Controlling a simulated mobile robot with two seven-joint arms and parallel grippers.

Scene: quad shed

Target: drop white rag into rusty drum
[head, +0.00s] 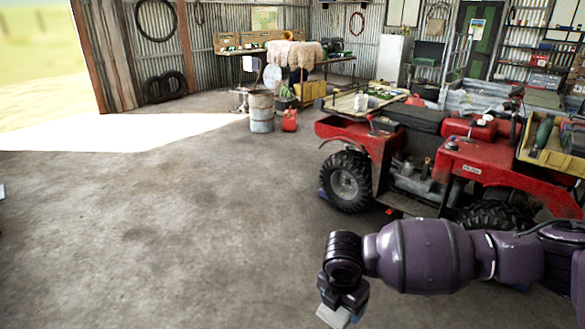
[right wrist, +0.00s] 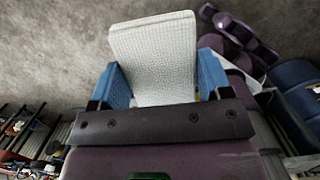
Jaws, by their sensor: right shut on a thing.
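The white rag (right wrist: 153,48) is a folded, textured cloth between the two blue fingers of my right gripper (right wrist: 162,78) in the right wrist view. The gripper is shut on it, and the rag sticks out past the fingertips. In the head view my right gripper (head: 343,306) is low at the bottom, right of centre, with a pale bit of the rag (head: 332,317) below it. The rusty drum (head: 262,113) stands upright on the floor far off at the back, pale with rust-coloured stains. The gripper is far from it. My left gripper does not show.
A red quad bike (head: 430,160) stands at the right, beyond my right arm. A red can (head: 290,120) is just right of the drum. A workbench (head: 240,50) runs behind. The concrete floor (head: 170,220) at left and centre is clear.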

